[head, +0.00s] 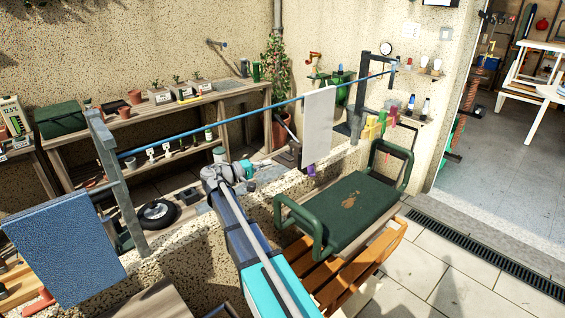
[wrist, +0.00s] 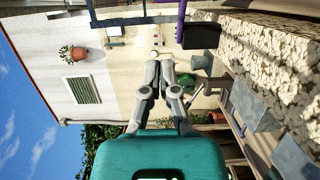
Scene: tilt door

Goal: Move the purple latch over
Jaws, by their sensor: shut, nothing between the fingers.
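The purple latch (head: 311,170) shows as a small piece at the lower edge of a pale hanging panel (head: 318,125) in the head view. In the wrist view a purple bar (wrist: 181,22) runs down from the top edge beside a dark block (wrist: 201,36); I cannot tell whether it is the same piece. My gripper (head: 270,163) is left of the latch in the head view, pointing toward it and apart from it. In the wrist view my gripper (wrist: 160,60) has its fingers together with nothing between them. The latch's far side is hidden.
A blue rod (head: 230,121) runs past the panel from a grey post (head: 108,165). A low stone wall (head: 190,250) lies below the arm. A green padded seat (head: 345,210) with raised handles stands to the right. Shelves with pots line the back wall.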

